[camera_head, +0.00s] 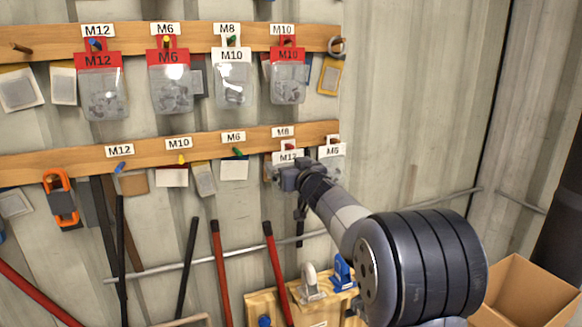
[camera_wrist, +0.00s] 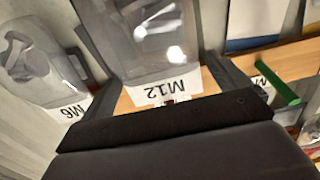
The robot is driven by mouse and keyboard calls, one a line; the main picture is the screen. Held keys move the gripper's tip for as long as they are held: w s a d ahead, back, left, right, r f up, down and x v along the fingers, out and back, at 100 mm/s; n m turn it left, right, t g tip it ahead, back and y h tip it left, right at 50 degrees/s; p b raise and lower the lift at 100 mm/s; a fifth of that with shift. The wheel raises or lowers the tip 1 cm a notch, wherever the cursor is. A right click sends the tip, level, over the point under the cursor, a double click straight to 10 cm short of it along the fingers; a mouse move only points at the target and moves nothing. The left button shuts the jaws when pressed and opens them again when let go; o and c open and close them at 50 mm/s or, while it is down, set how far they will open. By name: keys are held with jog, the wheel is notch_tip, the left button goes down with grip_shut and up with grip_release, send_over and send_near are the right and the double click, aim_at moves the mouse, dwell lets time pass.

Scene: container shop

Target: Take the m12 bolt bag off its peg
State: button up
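A clear bag with a white M12 header (camera_head: 289,157) hangs on the lower rail under the M8 label, partly hidden by my gripper (camera_head: 284,176). The wrist view shows this white-headed M12 bag (camera_wrist: 163,92) upside down, with grey hardware inside. My gripper (camera_wrist: 147,47) is open, with one dark finger on each side of the bag. A gap shows between the left finger and the header; the right finger is close to the header's edge. Another M12 bag (camera_head: 102,90), with a red header, hangs on the upper rail under the M12 label.
An M6 bag (camera_wrist: 30,70) hangs close beside my left finger in the wrist view. A green peg (camera_wrist: 278,86) stands bare to the right. Other bags hang on the upper rail (camera_head: 200,40). A cardboard box (camera_head: 528,290) is at lower right.

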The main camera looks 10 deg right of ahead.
aim_at(288, 160)
jog(key=c, duration=0.8)
jog(key=shift+r+p, duration=0.4)
jog(key=shift+p, duration=0.15)
jog(key=shift+c, duration=0.2)
jog(key=shift+s+d+r, duration=0.1)
jog(key=shift+s+d, duration=0.1)
jog(key=shift+s, duration=0.8)
jog(key=shift+s+d+r, duration=0.1)
jog(key=shift+s+d, duration=0.1)
jog(key=shift+s, duration=1)
jog(key=shift+d, duration=0.1)
jog(key=shift+s+d+p, duration=0.15)
jog(key=shift+s+d, duration=0.1)
jog(key=shift+s, duration=1)
jog(key=shift+s+d+p, duration=0.15)
jog(key=shift+s+d, duration=0.05)
jog(key=shift+s, duration=1)
